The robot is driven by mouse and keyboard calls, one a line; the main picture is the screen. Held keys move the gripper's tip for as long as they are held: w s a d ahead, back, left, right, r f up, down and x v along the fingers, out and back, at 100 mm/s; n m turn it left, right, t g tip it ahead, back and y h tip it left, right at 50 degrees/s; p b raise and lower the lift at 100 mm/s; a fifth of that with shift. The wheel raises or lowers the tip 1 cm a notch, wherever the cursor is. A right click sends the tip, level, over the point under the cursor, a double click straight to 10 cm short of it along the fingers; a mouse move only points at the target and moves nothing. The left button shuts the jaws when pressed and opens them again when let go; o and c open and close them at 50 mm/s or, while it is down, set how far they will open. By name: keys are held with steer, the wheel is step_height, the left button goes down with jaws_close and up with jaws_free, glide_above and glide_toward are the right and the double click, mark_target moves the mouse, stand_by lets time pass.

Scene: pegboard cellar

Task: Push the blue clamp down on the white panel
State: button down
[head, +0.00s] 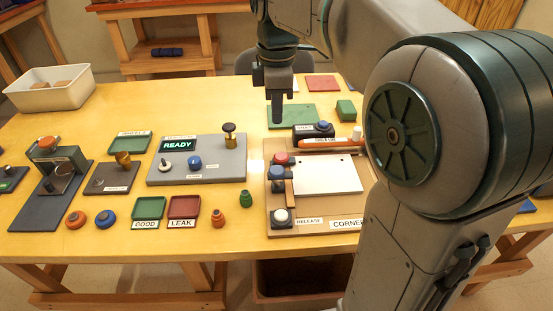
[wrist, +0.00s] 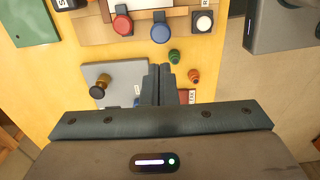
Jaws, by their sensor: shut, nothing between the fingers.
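The white panel (head: 327,175) lies flat on a tan board at the right of the table. The blue clamp (head: 276,172) stands at the panel's left edge, and it also shows in the wrist view (wrist: 160,32). I cannot tell whether it presses on the panel. A red clamp (head: 282,159) stands just behind it, and it shows left of the blue one in the wrist view (wrist: 122,24). My gripper (head: 277,118) is shut and empty, pointing down above the table. In the head view it appears behind the clamps and apart from them. Its fingertips (wrist: 157,70) show below the blue clamp in the wrist view.
A white button (head: 281,216) labelled RELEASE sits at the board's front left corner. A grey READY box (head: 197,165) stands to the left. My arm hides the table's right part.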

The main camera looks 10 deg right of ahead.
mark_target(277, 170)
step_height(277, 170, down, 14)
steer(key=shift+f+b, duration=0.1)
steer(key=shift+b, duration=0.65)
